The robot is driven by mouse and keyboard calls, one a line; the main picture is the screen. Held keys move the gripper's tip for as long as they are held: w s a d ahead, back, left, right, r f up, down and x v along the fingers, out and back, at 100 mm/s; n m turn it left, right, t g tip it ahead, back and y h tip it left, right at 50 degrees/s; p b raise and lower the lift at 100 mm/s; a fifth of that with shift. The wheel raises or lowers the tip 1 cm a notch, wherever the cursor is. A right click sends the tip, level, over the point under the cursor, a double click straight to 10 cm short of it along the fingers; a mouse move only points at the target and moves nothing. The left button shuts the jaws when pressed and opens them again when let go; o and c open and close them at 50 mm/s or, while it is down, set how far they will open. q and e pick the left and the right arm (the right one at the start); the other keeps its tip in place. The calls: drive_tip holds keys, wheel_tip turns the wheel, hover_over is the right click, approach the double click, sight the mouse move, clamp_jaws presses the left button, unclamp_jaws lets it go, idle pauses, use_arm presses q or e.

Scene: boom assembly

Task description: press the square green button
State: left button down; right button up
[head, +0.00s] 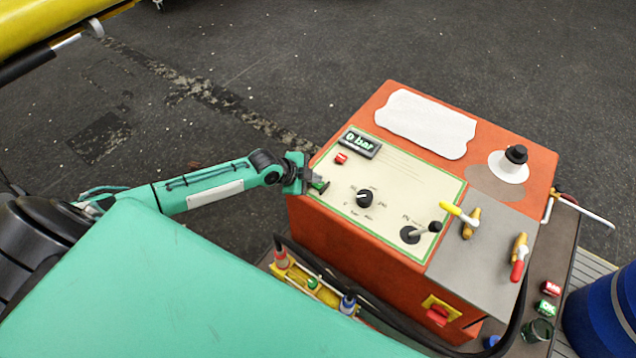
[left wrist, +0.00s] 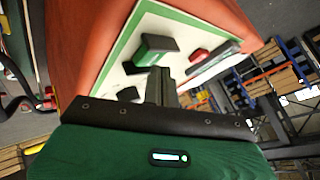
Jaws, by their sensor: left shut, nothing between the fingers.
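The square green button (head: 322,188) sits near the left edge of the cream panel (head: 400,170) on the orange console, partly hidden by my left gripper in the head view. In the left wrist view the green button (left wrist: 155,48) stands out from the panel on a dark base. My left gripper (head: 314,178) is shut and empty, right at the button. Its fingertips (left wrist: 160,76) point at the panel just beside the button in the left wrist view. I cannot tell whether they touch it. My right gripper is in neither view.
A red button (head: 341,158) and a "0 bar" display (head: 361,143) sit above the green button. A black knob (head: 364,198) and a joystick lever (head: 412,234) are to its right. Yellow and red valve handles (head: 519,257) stand farther right. A blue barrel (head: 606,310) is at lower right.

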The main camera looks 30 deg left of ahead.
sight(314, 184)
use_arm(q)
drive_tip(key=shift+f+b, duration=0.45)
drive_tip(key=shift+f, duration=0.1)
idle(0.4)
drive_tip(key=shift+r+p, duration=0.75)
drive_tip(key=shift+r, duration=0.25)
drive_tip(key=shift+r, duration=0.25)
wheel_tip(314, 184, up, 4)
drive_tip(key=p, duration=0.4)
drive_tip(key=shift+r, duration=0.25)
idle(0.4)
